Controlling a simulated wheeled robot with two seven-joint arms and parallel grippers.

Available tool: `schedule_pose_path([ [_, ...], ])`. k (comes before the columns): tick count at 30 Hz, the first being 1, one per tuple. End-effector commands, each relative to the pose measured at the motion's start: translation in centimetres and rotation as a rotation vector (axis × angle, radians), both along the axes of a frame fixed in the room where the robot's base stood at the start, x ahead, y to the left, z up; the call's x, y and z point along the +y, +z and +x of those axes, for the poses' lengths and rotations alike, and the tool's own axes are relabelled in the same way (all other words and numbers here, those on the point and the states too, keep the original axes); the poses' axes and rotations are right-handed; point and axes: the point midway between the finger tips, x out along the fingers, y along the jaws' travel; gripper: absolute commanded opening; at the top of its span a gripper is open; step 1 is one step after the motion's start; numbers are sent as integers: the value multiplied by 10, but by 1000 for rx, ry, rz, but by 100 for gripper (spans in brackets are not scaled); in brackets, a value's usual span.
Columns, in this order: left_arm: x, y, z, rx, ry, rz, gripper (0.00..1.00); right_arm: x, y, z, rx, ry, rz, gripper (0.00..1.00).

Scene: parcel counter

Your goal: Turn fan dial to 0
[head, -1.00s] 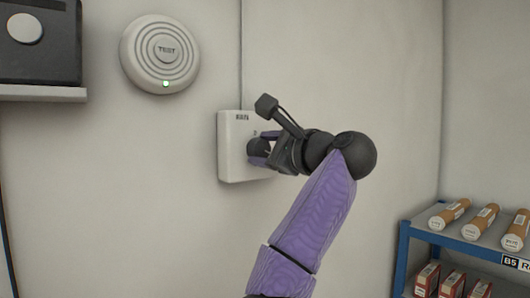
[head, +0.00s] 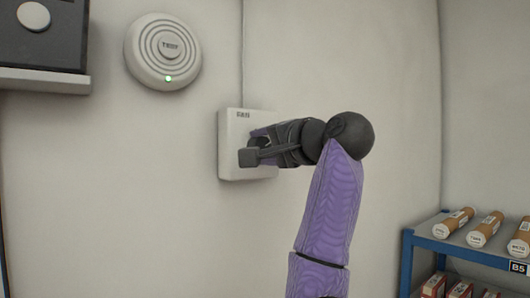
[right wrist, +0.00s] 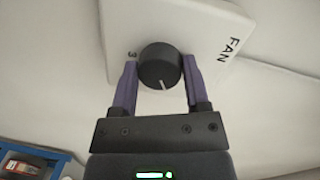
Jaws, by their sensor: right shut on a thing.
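The fan control is a white wall box (head: 230,168) with a FAN label near its top edge. Its round black dial (right wrist: 160,62) shows in the right wrist view, with a short white pointer line directed toward the bottom of that picture. A printed 3 lies left of the dial; the 0 mark is not visible. My right gripper (right wrist: 159,76) is shut on the dial, one purple finger on each side. In the head view the right gripper (head: 260,140) covers the dial. My left gripper is not in view.
A round white alarm (head: 163,50) with a green light hangs on the wall left of the box. A dark device (head: 45,45) sits on a shelf at upper left. A blue rack (head: 408,262) with cardboard tubes stands at lower right. The wall around the box is otherwise clear.

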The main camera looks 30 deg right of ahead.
Motion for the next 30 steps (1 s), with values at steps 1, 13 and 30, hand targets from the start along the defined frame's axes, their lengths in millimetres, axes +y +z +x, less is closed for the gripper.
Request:
schedule_pose_path([
  [1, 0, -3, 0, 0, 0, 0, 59, 0, -4, 1, 4, -1, -42, 1],
  [13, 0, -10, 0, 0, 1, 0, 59, 0, -4, 1, -23, 1, -422, 1],
  [30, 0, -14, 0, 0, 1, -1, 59, 0, -5, 1, -57, 4, -865, 1],
])
